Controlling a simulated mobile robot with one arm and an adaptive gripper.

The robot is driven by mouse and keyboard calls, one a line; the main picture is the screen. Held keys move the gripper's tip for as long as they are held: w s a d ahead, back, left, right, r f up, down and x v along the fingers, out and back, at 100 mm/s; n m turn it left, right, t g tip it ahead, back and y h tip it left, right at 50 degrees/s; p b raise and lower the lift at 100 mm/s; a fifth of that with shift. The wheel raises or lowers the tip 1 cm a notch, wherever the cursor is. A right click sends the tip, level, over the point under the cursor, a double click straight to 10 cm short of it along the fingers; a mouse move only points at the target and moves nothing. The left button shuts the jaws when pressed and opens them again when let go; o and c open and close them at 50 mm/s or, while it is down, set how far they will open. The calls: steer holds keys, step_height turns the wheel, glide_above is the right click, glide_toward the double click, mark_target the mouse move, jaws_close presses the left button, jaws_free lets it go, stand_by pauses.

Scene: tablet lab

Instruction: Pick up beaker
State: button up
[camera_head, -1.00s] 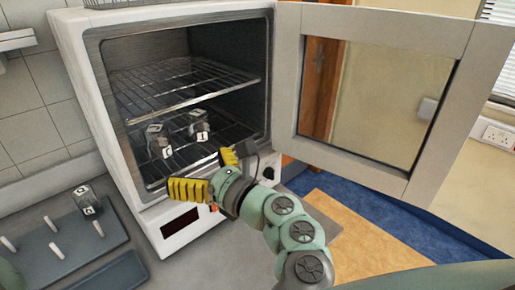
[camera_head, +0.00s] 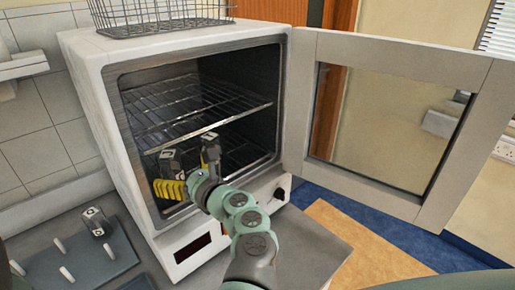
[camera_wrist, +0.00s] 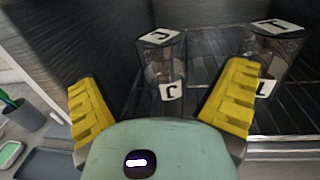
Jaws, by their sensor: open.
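Two clear beakers with black-and-white letter labels stand upright on the lower rack inside the open oven. The left beaker (camera_head: 169,163) also shows in the wrist view (camera_wrist: 164,62), ahead of and between my fingers. The right beaker (camera_head: 210,151) shows in the wrist view (camera_wrist: 266,62) beyond my right finger. My gripper (camera_head: 187,184) is at the oven's mouth, open and empty, its yellow fingers spread wide in the wrist view (camera_wrist: 162,80). No contact with a beaker is visible. Another labelled beaker (camera_head: 96,222) is on the peg board at left.
The white oven (camera_head: 85,95) has an upper wire rack (camera_head: 190,108) above the beakers. Its door (camera_head: 400,208) is swung open to the right. A wire basket (camera_head: 150,14) sits on top. The peg board (camera_head: 110,255) lies on the bench at left.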

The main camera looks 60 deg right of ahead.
mark_target(176, 167)
steer(key=w+p, duration=0.2)
steer(key=shift+w+d+r+p, duration=0.3)
steer(key=shift+w+d, duration=0.05)
steer(key=w+p, duration=0.1)
steer(key=p, duration=0.1)
steer(key=shift+d+f+p, duration=0.1)
steer(key=shift+d+p, duration=0.25)
steer(key=shift+p, duration=0.05)
steer(key=shift+w+a+f+p, duration=0.2)
steer(key=shift+w+f+p, duration=0.05)
steer(key=shift+w+p, duration=0.4)
steer(key=shift+c, duration=0.4)
steer(key=c, duration=1.2)
